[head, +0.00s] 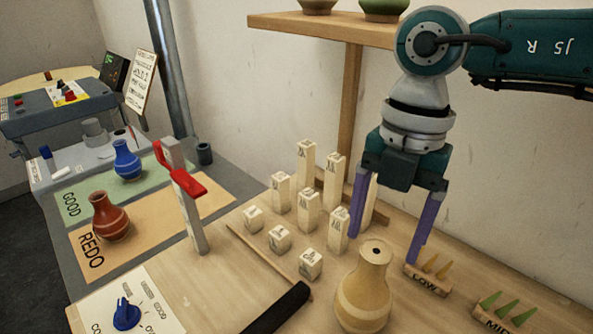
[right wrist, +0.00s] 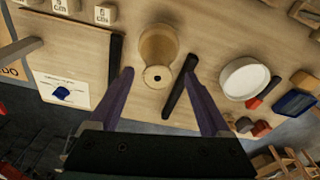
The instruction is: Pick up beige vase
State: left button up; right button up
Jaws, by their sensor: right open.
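The beige vase (head: 365,290) stands upright on the wooden table, near the front in the head view. It has a narrow neck with a small dark hole on top and a paler band around its body. In the right wrist view the vase (right wrist: 157,50) shows beyond and between my open fingers. My right gripper (head: 385,240) has two purple fingers spread wide and pointing down, above and behind the vase in the head view. It also shows in the right wrist view (right wrist: 160,80), empty and apart from the vase. My left gripper is not seen.
Several marked wooden blocks (head: 308,210) stand left of the vase. A dark bar (head: 277,310) lies close by it. Racks with coloured cones (head: 428,279) are at right. A red vase (head: 110,216) and a blue vase (head: 127,160) stand on mats at left. A shelf (head: 320,27) is above.

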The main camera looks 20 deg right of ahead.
aim_at(377, 249)
jog(key=f+b, duration=0.3)
jog(key=a+f+b, duration=0.1)
jog(key=f, duration=0.1)
jog(key=shift+s+f, duration=0.2)
jog(key=shift+r, duration=0.15)
jog(key=shift+c, duration=0.2)
jog(key=c, duration=1.2)
grip_shut()
